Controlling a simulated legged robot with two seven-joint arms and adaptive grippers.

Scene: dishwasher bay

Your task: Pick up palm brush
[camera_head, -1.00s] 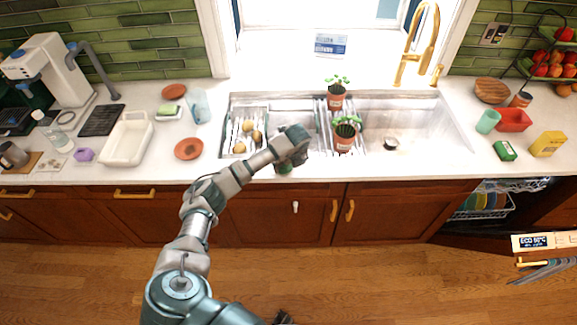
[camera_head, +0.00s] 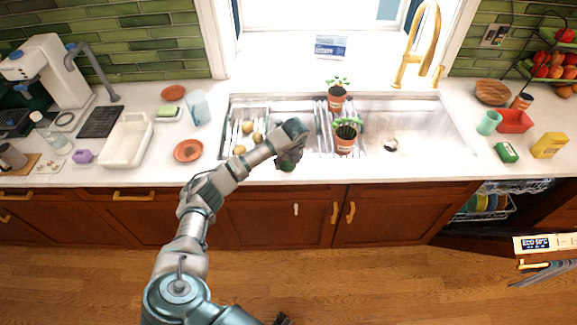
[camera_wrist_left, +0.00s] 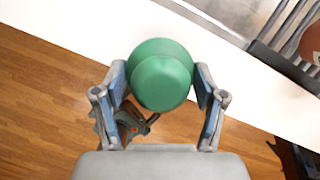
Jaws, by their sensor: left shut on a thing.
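The palm brush, a green rounded piece (camera_wrist_left: 162,76), sits between the two blue-padded fingers of my left gripper (camera_wrist_left: 162,88) in the left wrist view. The fingers are shut on it from both sides. In the head view, my left gripper (camera_head: 290,158) is at the front edge of the sink, left of the front potted plant. The bristles are hidden. My right gripper is not seen.
A terracotta saucer (camera_head: 188,151) lies left on the counter. The dishwasher (camera_head: 490,203) at right is open.

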